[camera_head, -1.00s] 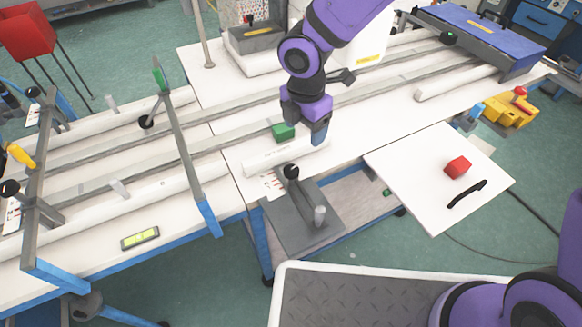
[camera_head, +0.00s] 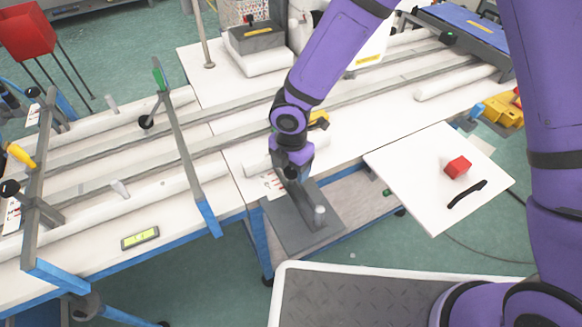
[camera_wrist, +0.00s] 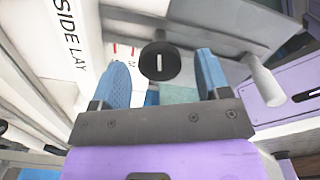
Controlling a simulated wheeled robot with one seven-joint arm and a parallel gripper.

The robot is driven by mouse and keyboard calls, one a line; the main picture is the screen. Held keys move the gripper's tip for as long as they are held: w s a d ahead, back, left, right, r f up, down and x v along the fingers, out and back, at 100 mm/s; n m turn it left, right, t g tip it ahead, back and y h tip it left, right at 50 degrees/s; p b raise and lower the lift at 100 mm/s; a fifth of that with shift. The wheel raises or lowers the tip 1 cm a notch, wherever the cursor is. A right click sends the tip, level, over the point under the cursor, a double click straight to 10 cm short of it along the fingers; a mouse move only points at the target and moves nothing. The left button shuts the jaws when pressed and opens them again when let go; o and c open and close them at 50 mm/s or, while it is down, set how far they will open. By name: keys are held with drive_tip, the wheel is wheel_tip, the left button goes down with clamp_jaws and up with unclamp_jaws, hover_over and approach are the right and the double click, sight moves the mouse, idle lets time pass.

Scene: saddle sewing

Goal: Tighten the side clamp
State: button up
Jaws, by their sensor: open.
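The side clamp is a grey plate (camera_head: 285,232) at the near edge of the white table, with a raised arm and a short grey post (camera_head: 319,214). Its round black knob (camera_wrist: 160,68) bears a white line that is upright in the wrist view. My gripper (camera_head: 292,173) is over the knob end of the clamp and hides the knob in the head view. In the wrist view my gripper (camera_wrist: 163,66) is open, with one blue finger on each side of the knob. A gap shows between the knob and each finger.
A white bar marked "SIDE LAY" (camera_wrist: 70,40) lies close beside the gripper. A grey crossbar (camera_head: 185,150) stands to the left. A white board (camera_head: 425,195) with a red block (camera_head: 457,166) and a black handle (camera_head: 467,194) is at the right. A yellow-green level (camera_head: 140,238) lies at the front left.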

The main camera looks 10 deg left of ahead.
drive_tip(key=shift+f, duration=0.45)
drive_tip(key=c, duration=0.9)
drive_tip(key=shift+c, duration=0.2)
